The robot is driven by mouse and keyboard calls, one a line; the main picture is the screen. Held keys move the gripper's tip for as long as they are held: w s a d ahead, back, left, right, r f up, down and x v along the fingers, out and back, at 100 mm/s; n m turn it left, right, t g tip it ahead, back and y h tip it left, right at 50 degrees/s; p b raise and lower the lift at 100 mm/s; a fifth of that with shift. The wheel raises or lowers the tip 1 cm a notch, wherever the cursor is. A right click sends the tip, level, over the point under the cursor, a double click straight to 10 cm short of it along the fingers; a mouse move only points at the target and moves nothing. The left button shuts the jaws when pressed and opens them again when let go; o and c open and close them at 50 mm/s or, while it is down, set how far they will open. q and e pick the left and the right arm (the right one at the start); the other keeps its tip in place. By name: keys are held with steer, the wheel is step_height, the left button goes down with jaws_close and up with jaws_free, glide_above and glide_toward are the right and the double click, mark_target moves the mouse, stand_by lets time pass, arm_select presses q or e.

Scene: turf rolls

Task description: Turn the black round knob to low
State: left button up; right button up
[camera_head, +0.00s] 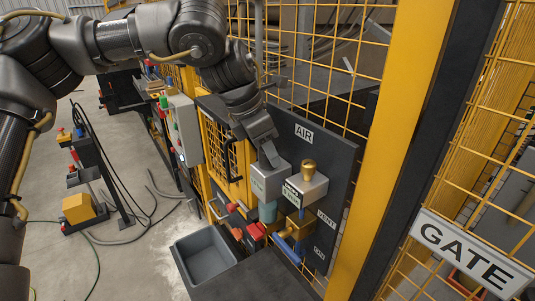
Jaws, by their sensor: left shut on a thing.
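My left gripper (270,155) reaches down from above onto the top of the left grey regulator box (271,184), on the dark panel marked AIR. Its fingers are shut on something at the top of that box. This appears to be the black round knob, which the fingers hide almost fully, so its setting cannot be read. The label on the box's front is too small to read. A brass knob (308,170) stands upright on the grey box (304,191) just to the right, apart from my gripper. My right gripper is out of view.
The AIR panel (329,178) is fixed against yellow mesh fencing and a yellow post (392,130). Below the boxes are a brass fitting (299,224) and red parts (256,231). A grey bin (206,257) stands lower left. A GATE sign (468,252) hangs at right.

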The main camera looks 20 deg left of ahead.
arm_select(q)
steer(key=o, duration=1)
steer(key=shift+a+r, duration=0.1)
steer(key=shift+r, duration=0.25)
steer(key=b+v, duration=0.1)
steer(key=v, duration=0.9)
